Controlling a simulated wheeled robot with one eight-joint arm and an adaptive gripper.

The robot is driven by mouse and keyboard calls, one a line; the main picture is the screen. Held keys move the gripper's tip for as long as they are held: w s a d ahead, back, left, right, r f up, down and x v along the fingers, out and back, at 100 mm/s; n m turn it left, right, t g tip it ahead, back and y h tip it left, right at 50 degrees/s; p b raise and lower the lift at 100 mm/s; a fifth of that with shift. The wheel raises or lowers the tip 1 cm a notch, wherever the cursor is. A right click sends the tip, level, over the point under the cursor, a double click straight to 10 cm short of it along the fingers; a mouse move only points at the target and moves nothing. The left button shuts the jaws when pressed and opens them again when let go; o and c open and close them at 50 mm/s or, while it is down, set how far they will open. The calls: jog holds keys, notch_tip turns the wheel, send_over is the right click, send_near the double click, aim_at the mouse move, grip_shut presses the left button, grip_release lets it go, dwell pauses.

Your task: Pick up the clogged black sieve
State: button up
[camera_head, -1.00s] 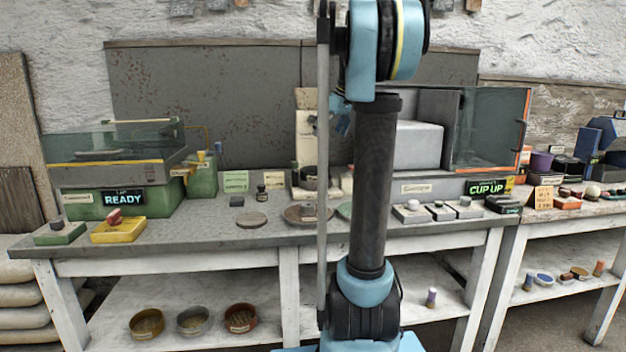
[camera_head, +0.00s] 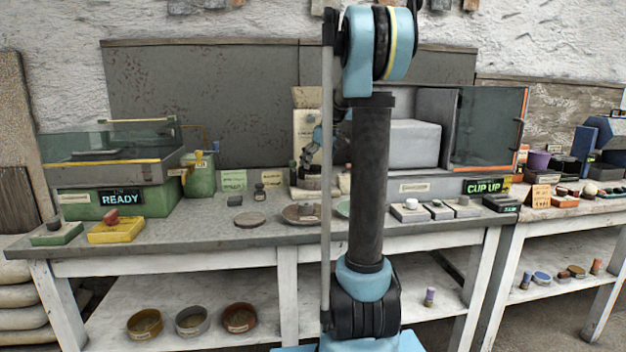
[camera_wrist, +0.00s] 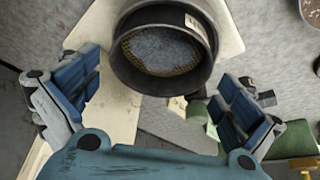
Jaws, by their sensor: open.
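The black sieve (camera_wrist: 160,48) fills the upper middle of the wrist view. It is a round dark ring with a tag on its right side. Pale grey matter covers much of its mesh, with tan mesh showing at the rim. My gripper (camera_wrist: 160,88) is open, with one blue finger on either side of the sieve's near edge; I see no clear contact. In the head view my gripper (camera_head: 312,152) is over the back of the bench, beside my arm column. The sieve (camera_head: 311,183) is small and partly hidden below it there.
A green READY machine (camera_head: 95,205) stands at left and a grey CUP UP cabinet (camera_head: 415,145) at right. A brown disc (camera_head: 249,219) and a plate (camera_head: 300,214) lie in front. Three round pans (camera_head: 193,321) sit on the lower shelf.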

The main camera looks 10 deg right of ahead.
aim_at(313, 169)
jog(key=shift+x, duration=2.05)
jog(key=c, duration=0.8)
jog(key=shift+r, duration=0.1)
jog(key=shift+s+r, duration=0.1)
jog(key=shift+r, duration=0.1)
notch_tip(313, 169, up, 7)
jog(key=s, duration=1.9)
jog(key=shift+s+f, duration=0.25)
jog(key=shift+s, duration=0.1)
